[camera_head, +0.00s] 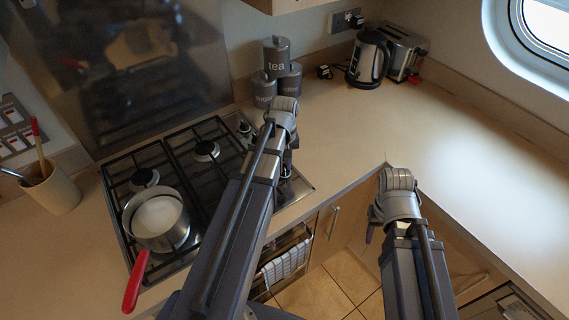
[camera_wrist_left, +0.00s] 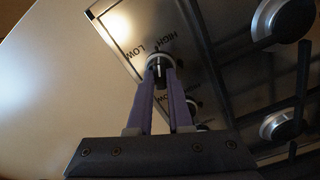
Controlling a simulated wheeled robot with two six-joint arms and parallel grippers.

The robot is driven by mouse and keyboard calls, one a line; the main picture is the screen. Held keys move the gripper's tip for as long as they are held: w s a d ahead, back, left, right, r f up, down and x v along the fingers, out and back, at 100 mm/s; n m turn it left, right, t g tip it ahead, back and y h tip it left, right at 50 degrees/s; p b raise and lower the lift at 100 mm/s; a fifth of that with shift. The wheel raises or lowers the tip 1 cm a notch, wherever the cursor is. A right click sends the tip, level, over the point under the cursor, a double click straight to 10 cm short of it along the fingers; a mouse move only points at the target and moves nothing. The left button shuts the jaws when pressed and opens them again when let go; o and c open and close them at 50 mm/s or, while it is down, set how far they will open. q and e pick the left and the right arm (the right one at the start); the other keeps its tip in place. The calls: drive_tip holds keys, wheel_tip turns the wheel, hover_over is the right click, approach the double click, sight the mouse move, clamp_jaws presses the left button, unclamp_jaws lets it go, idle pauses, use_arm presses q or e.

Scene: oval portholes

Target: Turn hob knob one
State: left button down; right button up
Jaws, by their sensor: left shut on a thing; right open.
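The steel gas hob (camera_head: 302,186) is set in the worktop, with a strip of control knobs along its right side. In the left wrist view, my left gripper (camera_wrist_left: 158,72) is shut on a round hob knob (camera_wrist_left: 157,58) beside the printed words HIGH and LOW on the steel panel. More knobs (camera_wrist_left: 192,106) lie behind the fingers, partly hidden. In the head view my left arm covers much of the knob strip, and the held knob is hidden or too small to tell. My right gripper (camera_head: 373,219) is open and empty beyond the counter's front edge, apart from the hob.
A pan (camera_head: 158,222) with a red handle stands on the hob's front left burner. Canisters (camera_head: 277,55), a kettle (camera_head: 369,59) and a toaster (camera_head: 404,50) stand at the back. A utensil pot (camera_head: 53,188) is at left. The right worktop is clear.

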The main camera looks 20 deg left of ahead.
sight(284, 167)
use_arm(q)
drive_tip(key=shift+n, duration=0.4)
drive_tip(key=c, duration=0.8)
unclamp_jaws()
drive_tip(key=shift+r, duration=0.1)
wheel_tip(284, 167, up, 8)
drive_tip(key=p, duration=0.8)
drive_tip(key=shift+f, duration=0.2)
